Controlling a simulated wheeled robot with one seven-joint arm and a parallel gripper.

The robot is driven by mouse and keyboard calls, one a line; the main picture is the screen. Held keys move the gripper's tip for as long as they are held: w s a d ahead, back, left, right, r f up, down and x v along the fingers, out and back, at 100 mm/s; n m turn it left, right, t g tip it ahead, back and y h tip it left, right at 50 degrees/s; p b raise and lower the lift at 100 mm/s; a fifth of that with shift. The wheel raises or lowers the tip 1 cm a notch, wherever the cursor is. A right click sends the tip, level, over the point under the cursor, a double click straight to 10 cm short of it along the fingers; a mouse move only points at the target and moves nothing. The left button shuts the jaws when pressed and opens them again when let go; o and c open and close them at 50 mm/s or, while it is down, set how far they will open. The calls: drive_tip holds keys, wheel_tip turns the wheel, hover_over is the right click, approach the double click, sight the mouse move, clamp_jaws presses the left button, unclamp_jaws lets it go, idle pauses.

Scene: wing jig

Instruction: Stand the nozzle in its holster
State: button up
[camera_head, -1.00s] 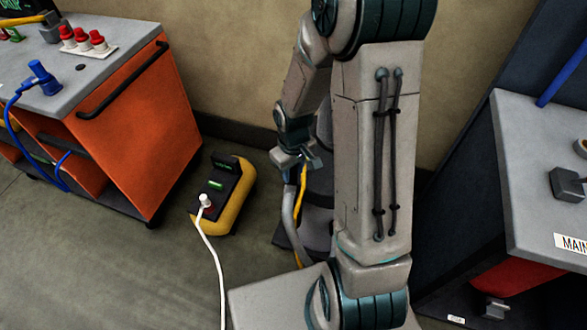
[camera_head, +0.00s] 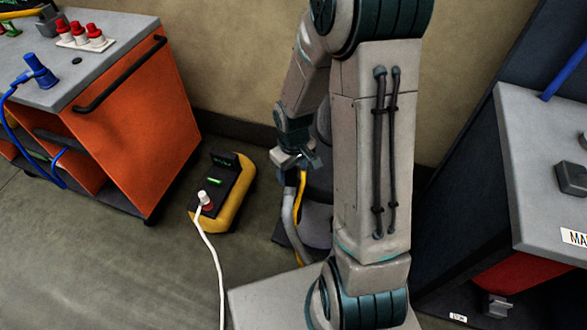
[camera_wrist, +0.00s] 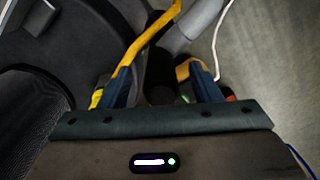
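My gripper (camera_head: 296,162) hangs low beside a dark round canister (camera_head: 318,215), partly hidden behind my arm. A grey hose (camera_head: 290,215) and a yellow strip (camera_head: 300,190) run down just below the gripper. In the wrist view the two fingers are apart, with a dark shape (camera_wrist: 158,75) between them. The grey hose (camera_wrist: 192,25) leads up from there, and a yellow strip (camera_wrist: 143,42) crosses near the left finger. I cannot tell whether the dark shape is the nozzle or whether the fingers touch it. I cannot make out the holster clearly.
A yellow and black box (camera_head: 225,195) with a white cable (camera_head: 215,255) stands on the floor left of the gripper. An orange cart (camera_head: 135,125) with a blue fitting (camera_head: 38,72) is at the left. A grey bench (camera_head: 540,190) is at the right. Floor at the lower left is mostly clear.

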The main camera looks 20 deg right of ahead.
wheel_tip(320, 180, up, 14)
drive_tip(key=p, duration=0.1)
drive_tip(key=shift+s, duration=0.2)
idle(0.4)
drive_tip(key=shift+f, duration=0.1)
idle(0.3)
drive_tip(key=s+r+m+t, duration=0.2)
drive_tip(key=s+r+m, duration=0.2)
drive_tip(key=s+r, duration=0.4)
drive_tip(key=s, duration=0.4)
drive_tip(key=shift+s+r+m+t, duration=0.3)
drive_tip(key=shift+s, duration=0.05)
idle(0.4)
